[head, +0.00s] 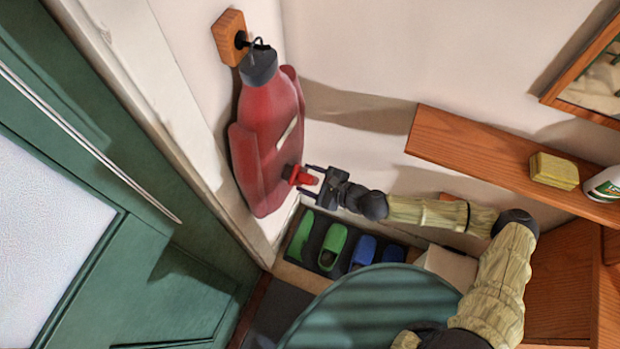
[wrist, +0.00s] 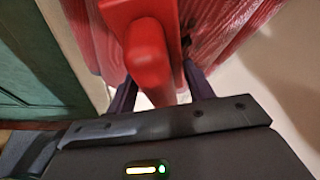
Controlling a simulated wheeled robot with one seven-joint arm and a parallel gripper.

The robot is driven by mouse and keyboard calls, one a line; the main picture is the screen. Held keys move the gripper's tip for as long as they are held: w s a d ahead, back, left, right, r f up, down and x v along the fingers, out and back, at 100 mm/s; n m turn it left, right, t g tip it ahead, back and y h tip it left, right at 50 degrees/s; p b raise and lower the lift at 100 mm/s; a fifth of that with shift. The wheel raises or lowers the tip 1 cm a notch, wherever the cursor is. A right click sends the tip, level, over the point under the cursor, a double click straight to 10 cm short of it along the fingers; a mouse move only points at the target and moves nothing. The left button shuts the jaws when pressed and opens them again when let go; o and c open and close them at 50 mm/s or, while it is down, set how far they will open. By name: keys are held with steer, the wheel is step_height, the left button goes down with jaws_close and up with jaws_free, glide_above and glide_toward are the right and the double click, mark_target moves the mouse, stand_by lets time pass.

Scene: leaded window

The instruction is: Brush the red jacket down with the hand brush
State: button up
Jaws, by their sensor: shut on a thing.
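The red jacket (head: 265,135) hangs from a black hook on a wooden block (head: 229,36) on the wall, with a dark grey collar and a pale strip on its front. My gripper (head: 314,180) is at the jacket's lower right side, shut on the red hand brush (head: 299,175). In the wrist view the brush's red handle (wrist: 150,65) lies between the two dark fingers, and the jacket (wrist: 225,30) fills the space behind it. The brush is at or very near the jacket; its bristles are hidden, so I cannot tell whether they touch.
A tray below holds green slippers (head: 332,247) and blue slippers (head: 364,251). A green door (head: 60,170) stands at left.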

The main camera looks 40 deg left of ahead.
steer(key=shift+f+b, duration=1.55)
steer(key=shift+f, duration=0.45)
steer(key=shift+a, duration=0.1)
steer(key=shift+r, duration=0.1)
steer(key=shift+s+r+p, duration=0.1)
steer(key=shift+r+p, duration=0.2)
steer(key=shift+p, duration=0.1)
steer(key=shift+r+p, duration=1.4)
steer(key=shift+r, duration=0.25)
